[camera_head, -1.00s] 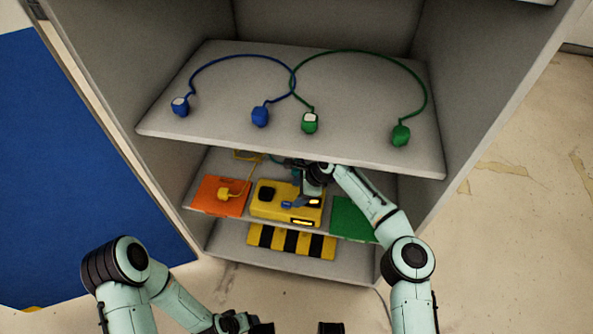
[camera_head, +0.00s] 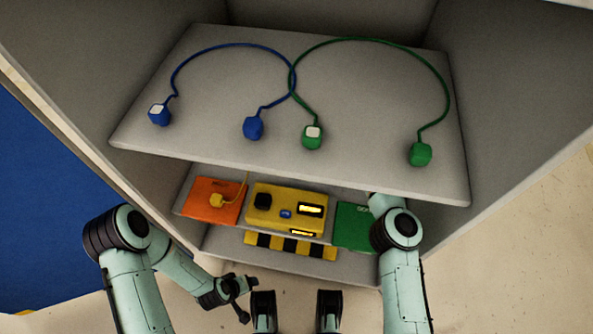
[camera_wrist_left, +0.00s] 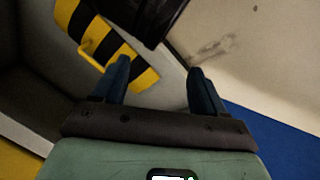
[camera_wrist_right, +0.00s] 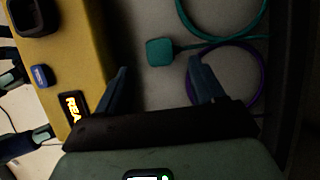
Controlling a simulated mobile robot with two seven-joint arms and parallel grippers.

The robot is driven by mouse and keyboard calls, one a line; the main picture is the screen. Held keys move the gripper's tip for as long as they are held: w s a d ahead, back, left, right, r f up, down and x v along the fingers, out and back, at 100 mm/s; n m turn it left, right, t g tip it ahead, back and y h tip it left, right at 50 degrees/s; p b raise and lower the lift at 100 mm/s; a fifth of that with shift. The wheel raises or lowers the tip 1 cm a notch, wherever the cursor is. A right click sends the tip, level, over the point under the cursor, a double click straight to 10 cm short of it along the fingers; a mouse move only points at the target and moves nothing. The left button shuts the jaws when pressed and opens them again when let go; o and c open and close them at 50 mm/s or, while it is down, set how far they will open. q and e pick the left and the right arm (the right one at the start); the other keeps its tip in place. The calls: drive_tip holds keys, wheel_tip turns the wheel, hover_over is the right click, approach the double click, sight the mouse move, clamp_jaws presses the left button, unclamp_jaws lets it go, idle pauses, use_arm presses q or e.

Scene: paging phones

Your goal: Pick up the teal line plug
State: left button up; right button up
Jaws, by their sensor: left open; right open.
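The teal line plug (camera_wrist_right: 160,51) shows in the right wrist view, lying on the grey lower shelf with its teal cable (camera_wrist_right: 225,40) running off to the right. My right gripper (camera_wrist_right: 158,68) is open, and the plug appears between and just beyond its fingertips, with nothing held. In the head view the right arm reaches under the upper shelf, which hides its gripper and the teal plug. My left gripper (camera_wrist_left: 159,66) is open and empty, outside the cabinet near the striped strip (camera_wrist_left: 95,45).
A yellow box (camera_head: 262,221) with a lit display stands beside the right gripper. A purple cable (camera_wrist_right: 255,70) lies close by its right finger. Orange (camera_head: 200,202) and green (camera_head: 352,222) panels flank the box. The upper shelf (camera_head: 220,80) overhead holds blue and green plugs.

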drive_tip(key=b+x, duration=0.1)
drive_tip(key=x, duration=0.2)
drive_tip(key=shift+f, duration=0.1)
drive_tip(key=shift+a+f+b, duration=0.15)
drive_tip(key=shift+f+b, duration=0.15)
drive_tip(key=shift+f, duration=0.15)
drive_tip(key=shift+w+a+f, duration=0.1)
drive_tip(key=shift+a+f, duration=0.05)
drive_tip(key=shift+f, duration=0.25)
drive_tip(key=c, duration=1.1)
use_arm(q)
drive_tip(key=f, duration=0.1)
drive_tip(key=a+f, duration=0.1)
drive_tip(key=f, duration=0.1)
drive_tip(key=shift+s+a, duration=0.1)
use_arm(e)
drive_tip(key=shift+r, duration=0.1)
drive_tip(key=shift+c, duration=0.2)
use_arm(q)
drive_tip(key=shift+r, duration=0.15)
